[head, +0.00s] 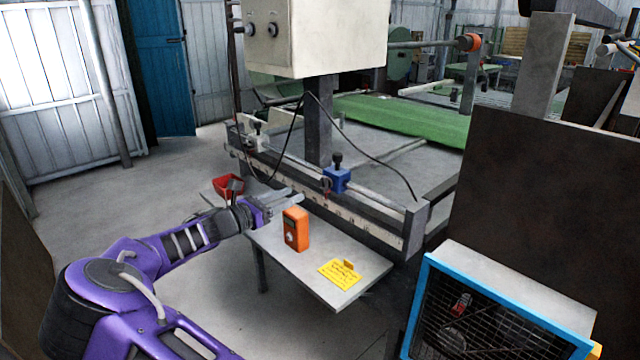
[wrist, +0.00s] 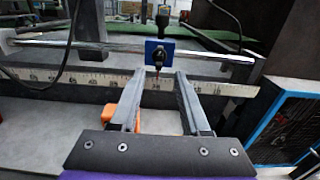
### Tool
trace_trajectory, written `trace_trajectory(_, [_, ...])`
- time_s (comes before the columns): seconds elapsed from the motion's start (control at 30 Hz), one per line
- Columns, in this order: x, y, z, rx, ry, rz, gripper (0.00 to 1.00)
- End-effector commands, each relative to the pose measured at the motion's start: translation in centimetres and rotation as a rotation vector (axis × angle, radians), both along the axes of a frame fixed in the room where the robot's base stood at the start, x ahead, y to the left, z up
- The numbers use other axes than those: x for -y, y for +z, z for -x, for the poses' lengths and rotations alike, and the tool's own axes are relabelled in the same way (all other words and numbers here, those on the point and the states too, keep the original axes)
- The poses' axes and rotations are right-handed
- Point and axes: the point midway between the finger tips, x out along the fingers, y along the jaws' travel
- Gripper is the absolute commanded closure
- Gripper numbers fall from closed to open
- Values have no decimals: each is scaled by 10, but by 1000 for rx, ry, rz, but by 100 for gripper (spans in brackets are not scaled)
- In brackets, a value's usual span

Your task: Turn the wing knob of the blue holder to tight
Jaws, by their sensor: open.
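The blue holder (head: 337,181) sits on the metal rail at the front of the machine. It also shows in the wrist view (wrist: 159,53), straight beyond my fingertips. A black knob (head: 337,160) stands upright on its top. A small dark red part hangs at its front and lower side. I cannot tell which way the knob's wings point. My gripper (head: 288,201) is open and empty, to the left of the holder in the head view. In the wrist view my gripper (wrist: 160,82) has its fingers spread, with the holder centred beyond the gap, apart from it.
A ruler-marked bar (head: 350,215) runs below the rail. A pale holder (head: 258,136) sits farther left on the rail. An orange device (head: 296,230) and a yellow card (head: 340,274) are on the grey shelf (head: 290,262). A red bin (head: 228,186) is behind my wrist. Black cables hang near the rail.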

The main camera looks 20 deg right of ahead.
Motion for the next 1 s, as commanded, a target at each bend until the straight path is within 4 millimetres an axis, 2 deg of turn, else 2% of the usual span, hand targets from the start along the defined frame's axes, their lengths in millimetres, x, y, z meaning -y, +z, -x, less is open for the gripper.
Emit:
trace_trajectory(0.1, [27,0,-9,0,-2,2,54])
trace_trajectory(0.3, [66,0,-24,1,-2,1,54])
trace_trajectory(0.5, [93,0,-34,1,0,0,54])
trace_trajectory(0.67, [102,0,-38,1,2,-1,54])
trace_trajectory(0.93, [103,0,-38,1,2,-1,54])
trace_trajectory(0.97, [103,0,-38,1,2,-1,56])
trace_trajectory(1.0, [103,0,-38,1,2,-1,63])
